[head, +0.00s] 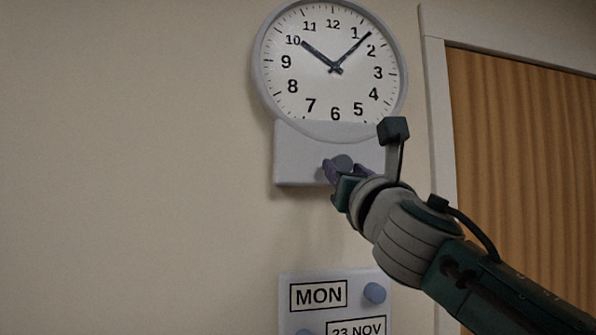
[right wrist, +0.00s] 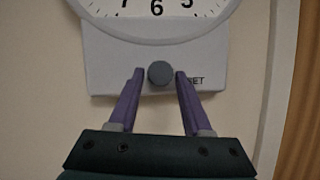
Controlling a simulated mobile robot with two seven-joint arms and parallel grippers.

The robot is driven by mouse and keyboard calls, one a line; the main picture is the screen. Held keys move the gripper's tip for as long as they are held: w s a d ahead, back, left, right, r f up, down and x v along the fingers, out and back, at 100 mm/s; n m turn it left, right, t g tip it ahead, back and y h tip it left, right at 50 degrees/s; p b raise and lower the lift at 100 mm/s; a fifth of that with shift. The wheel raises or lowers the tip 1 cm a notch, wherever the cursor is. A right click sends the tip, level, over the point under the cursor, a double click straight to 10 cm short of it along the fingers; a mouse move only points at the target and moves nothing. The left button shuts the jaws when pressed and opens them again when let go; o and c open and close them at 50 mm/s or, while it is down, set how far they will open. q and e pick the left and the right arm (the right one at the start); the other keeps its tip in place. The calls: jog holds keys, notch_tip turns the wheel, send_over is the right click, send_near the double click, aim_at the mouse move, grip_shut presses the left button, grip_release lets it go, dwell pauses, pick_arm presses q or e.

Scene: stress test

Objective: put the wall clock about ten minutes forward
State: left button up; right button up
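The wall clock (head: 310,85) hangs on the wall at the top middle of the head view. Its short hand points near 10 and its long hand between 1 and 2. Below the face is a pale box (head: 295,160) with a round grey knob (head: 343,162). In the right wrist view the knob (right wrist: 159,73) sits between the two purple fingers of my right gripper (right wrist: 160,80), with a gap on each side. Part of a label ending "ET" shows beside the right finger. My left gripper is not in view.
A calendar panel (head: 300,315) with "MON", "23 NOV" and blue-grey knobs (head: 374,293) is on the wall below the clock. A wooden door (head: 520,140) with a pale frame (head: 437,120) stands at the right. The wall at the left is bare.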

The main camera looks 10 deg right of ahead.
grip_shut()
jog(key=shift+m, duration=0.6)
jog(key=m+h, duration=0.1)
jog(key=m, duration=0.2)
jog(key=shift+a+g+h+b, duration=0.15)
jog(key=shift+g+h+b, duration=0.15)
jog(key=shift+h+b, duration=0.1)
jog(key=m+h, duration=0.1)
jog(key=m, duration=0.1)
jog(key=m+g+h, duration=0.1)
jog(key=m, duration=0.2)
jog(key=shift+a+r, duration=0.2)
jog(key=m+g+h, duration=0.1)
jog(key=m, duration=0.3)
jog(key=shift+r+g, duration=0.15)
jog(key=shift+g, duration=0.25)
jog(key=shift+a+r+m+g, duration=0.1)
jog(key=shift+m+g, duration=0.4)
jog(key=shift+m, duration=1.1)
